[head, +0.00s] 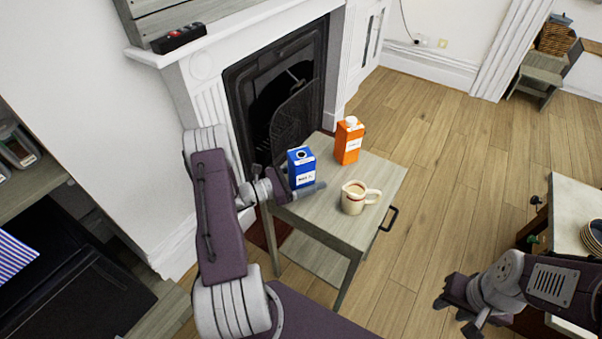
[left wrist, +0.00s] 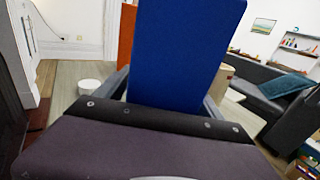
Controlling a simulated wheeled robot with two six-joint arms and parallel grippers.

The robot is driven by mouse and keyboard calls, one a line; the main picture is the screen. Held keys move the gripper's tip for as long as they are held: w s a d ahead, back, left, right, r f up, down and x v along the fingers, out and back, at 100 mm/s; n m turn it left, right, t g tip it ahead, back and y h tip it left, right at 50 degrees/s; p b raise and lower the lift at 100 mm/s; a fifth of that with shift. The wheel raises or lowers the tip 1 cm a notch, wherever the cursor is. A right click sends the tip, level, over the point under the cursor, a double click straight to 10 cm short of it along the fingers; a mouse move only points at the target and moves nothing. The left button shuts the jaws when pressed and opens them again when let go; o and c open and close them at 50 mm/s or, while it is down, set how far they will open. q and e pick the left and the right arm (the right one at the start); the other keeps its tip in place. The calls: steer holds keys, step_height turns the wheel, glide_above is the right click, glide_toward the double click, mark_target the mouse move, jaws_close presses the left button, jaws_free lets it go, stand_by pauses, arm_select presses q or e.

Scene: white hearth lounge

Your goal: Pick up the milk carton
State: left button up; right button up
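The blue milk carton (head: 301,168) with a white label stands upright on the small grey table, near its left side. My left gripper (head: 307,189) is low at the carton, with one finger along its near side. In the left wrist view the blue carton (left wrist: 182,50) fills the space between the two fingers (left wrist: 166,88). The fingers flank it closely; whether they press on it cannot be told. The far finger is hidden behind the carton in the head view. My right gripper (head: 462,304) is at the lower right, away from the table, and its finger opening is unclear.
An orange carton (head: 349,142) stands behind and right of the blue one. A fireplace (head: 280,95) is behind. Open wooden floor (head: 440,150) lies to the right.

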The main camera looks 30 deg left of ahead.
mark_target(314, 165)
arm_select(q)
jaws_close()
steer(key=shift+r, duration=0.55)
steer(key=r, duration=0.2)
steer(key=d+r+p, duration=0.1)
steer(key=r, duration=0.1)
steer(key=shift+d+p, duration=0.1)
steer(key=shift+p, duration=0.2)
steer(key=d+r+p, duration=0.1)
steer(key=d+r, duration=0.5)
steer(key=d, duration=0.4)
steer(key=shift+w+d, duration=0.25)
steer(key=shift+w, duration=0.15)
